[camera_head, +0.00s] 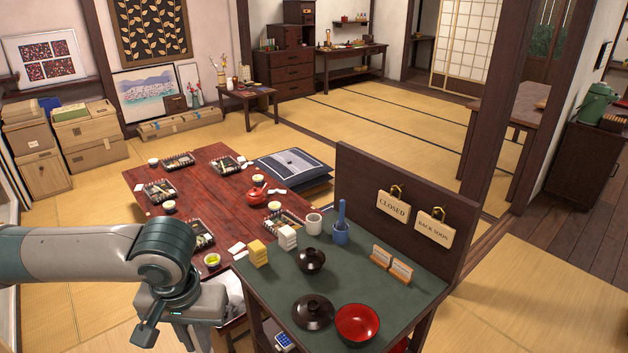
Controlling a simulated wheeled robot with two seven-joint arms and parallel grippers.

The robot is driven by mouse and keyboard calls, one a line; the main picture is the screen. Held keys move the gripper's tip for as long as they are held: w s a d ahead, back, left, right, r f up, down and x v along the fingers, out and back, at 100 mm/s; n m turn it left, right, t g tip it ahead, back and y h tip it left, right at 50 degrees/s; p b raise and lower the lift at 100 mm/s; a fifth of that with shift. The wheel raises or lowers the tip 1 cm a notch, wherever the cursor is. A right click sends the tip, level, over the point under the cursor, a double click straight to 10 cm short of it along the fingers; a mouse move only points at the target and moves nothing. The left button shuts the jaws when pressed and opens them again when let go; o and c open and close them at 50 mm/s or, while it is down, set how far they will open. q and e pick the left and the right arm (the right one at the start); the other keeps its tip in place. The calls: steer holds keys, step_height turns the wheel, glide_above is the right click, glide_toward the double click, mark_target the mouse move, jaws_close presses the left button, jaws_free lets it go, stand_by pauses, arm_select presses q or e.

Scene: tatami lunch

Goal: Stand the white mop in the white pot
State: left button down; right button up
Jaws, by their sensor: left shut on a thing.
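The white pot (314,223) stands upright on the dark green counter top (272,292), near its back edge, and nothing shows sticking out of it. Just right of it, a blue mop stands in a blue pot (341,235). I cannot make out the white mop anywhere in this view. My left gripper (192,325) hangs at the bottom edge, left of the counter and well apart from the white pot. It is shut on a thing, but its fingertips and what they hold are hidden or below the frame. My right gripper is not in view.
The counter also holds a black lidded bowl (311,260), a black lid (313,312), a red bowl (357,324), yellow blocks (258,252), white blocks (287,237) and small signs (401,271). A dark panel (366,187) rises behind. A low red table (213,172) stands beyond.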

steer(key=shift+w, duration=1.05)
